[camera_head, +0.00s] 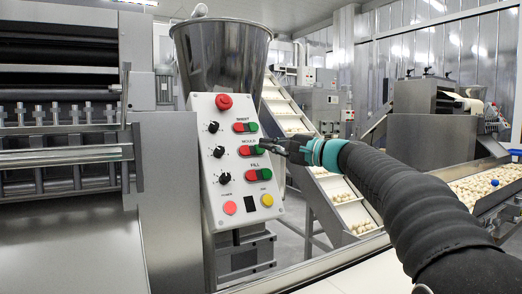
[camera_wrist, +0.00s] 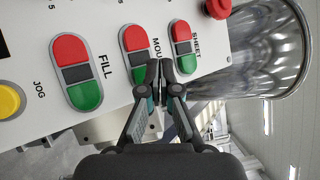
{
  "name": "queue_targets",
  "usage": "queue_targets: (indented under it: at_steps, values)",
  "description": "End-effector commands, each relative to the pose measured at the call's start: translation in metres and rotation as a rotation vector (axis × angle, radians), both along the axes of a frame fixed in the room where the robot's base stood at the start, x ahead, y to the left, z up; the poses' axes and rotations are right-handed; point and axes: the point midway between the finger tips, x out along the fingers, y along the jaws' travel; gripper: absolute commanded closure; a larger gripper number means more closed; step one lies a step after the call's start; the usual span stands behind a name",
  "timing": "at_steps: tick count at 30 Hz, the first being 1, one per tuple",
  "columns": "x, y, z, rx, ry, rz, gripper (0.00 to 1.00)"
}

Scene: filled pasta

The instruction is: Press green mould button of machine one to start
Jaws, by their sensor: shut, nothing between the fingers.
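The control panel (camera_head: 236,190) of the machine carries SHEET, MOULD and FILL rows, each with a red and a green button. The green mould button (camera_head: 258,150) is right of the red mould button (camera_head: 245,150). In the wrist view the green mould button (camera_wrist: 138,95) is partly covered by a finger. My gripper (camera_head: 265,143) is shut and empty, reaching from the right with its tips by the green mould button. In the wrist view my gripper tips (camera_wrist: 159,68) overlap the MOULD label, between the mould and sheet buttons. I cannot tell whether they touch the panel.
The green sheet button (camera_wrist: 186,64) and red emergency knob (camera_wrist: 217,8) are close by. The green fill button (camera_head: 265,175) and yellow jog button (camera_head: 267,200) sit lower on the panel. A steel hopper (camera_head: 222,60) stands behind it. Conveyors with pasta (camera_head: 345,205) are at right.

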Motion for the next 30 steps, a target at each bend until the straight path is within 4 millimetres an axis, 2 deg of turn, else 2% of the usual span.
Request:
queue_targets:
  at_steps: [19, 30]
  values:
    - [-0.032, -0.022, 0.024, 0.000, -0.001, -0.001, 1.00]
    - [-0.035, -0.024, 0.026, 0.000, 0.000, -0.001, 1.00]
